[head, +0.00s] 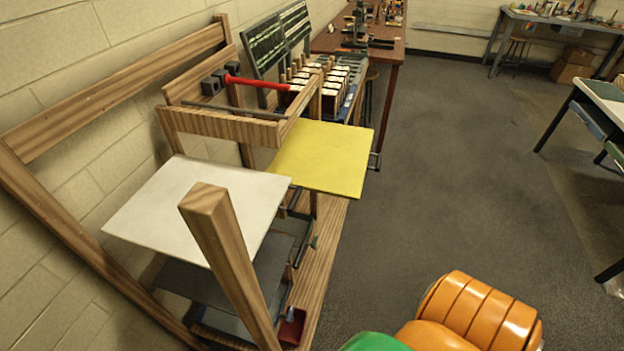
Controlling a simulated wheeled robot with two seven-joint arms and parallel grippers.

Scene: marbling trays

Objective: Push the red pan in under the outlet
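A small dark red pan (292,327) sits low at the bottom of the view, at the right side of the wooden rack's lower part. It is beside the front wooden post (232,262), which stands in front of part of the rack. Whether the pan is under any outlet cannot be told. Neither gripper's fingers are in view.
A white board (190,206) and a yellow board (322,157) lie flat on the rack, above the pan's level. A red-handled tool (262,84) is on the upper wooden frame. The grey floor (450,190) right of the rack is clear.

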